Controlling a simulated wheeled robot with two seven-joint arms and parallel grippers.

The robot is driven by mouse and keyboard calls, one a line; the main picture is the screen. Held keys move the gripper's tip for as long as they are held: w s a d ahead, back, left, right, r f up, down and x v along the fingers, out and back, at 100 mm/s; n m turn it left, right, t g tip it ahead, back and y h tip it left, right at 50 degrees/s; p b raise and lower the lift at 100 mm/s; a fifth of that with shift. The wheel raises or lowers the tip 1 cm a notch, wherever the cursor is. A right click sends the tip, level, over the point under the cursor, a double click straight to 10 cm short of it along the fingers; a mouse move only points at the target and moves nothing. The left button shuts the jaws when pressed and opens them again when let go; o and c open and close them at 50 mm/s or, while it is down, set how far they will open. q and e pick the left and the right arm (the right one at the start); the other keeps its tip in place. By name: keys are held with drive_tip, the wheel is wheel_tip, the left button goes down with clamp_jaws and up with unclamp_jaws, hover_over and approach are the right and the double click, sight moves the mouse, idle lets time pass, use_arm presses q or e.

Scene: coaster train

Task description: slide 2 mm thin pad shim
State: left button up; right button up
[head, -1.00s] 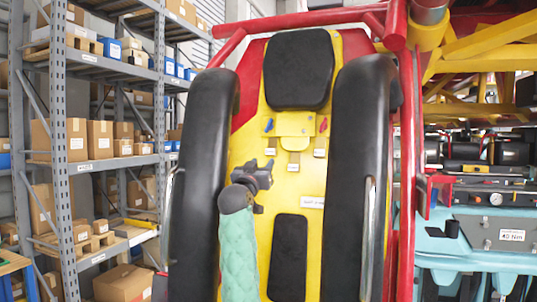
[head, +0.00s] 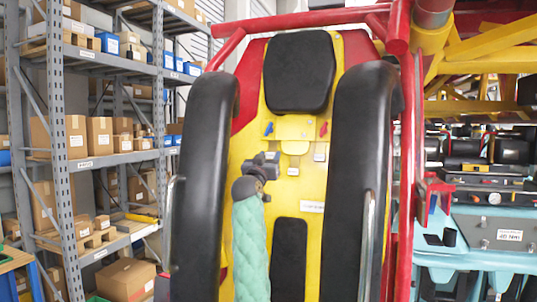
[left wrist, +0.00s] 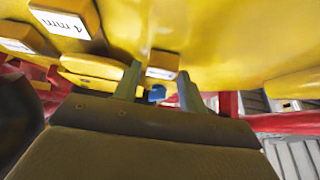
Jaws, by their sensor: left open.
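Another pad's label (left wrist: 62,22) seems to read "4 mm". In the head view, labelled pads show right of the gripper (head: 319,153) and below it (head: 293,171). I cannot tell which pad is 2 mm.
The seat has a black headrest (head: 298,72) and black side restraints (head: 207,160) (head: 358,170) flanking my arm. Grey shelving (head: 60,130) stands left; a turquoise tool cart (head: 480,265) stands right.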

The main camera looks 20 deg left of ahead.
sight(273, 140)
use_arm(q)
drive_tip(key=shift+w, duration=0.15)
clamp_jaws()
drive_tip(key=shift+w+r+b, duration=0.2)
drive_tip(key=shift+r+b, duration=0.05)
drive_tip(key=shift+r, duration=0.6)
drive_tip(key=shift+w+r+b, duration=0.2)
drive_tip(key=shift+r, duration=0.95)
unclamp_jaws()
drive_tip(key=shift+f, duration=0.1)
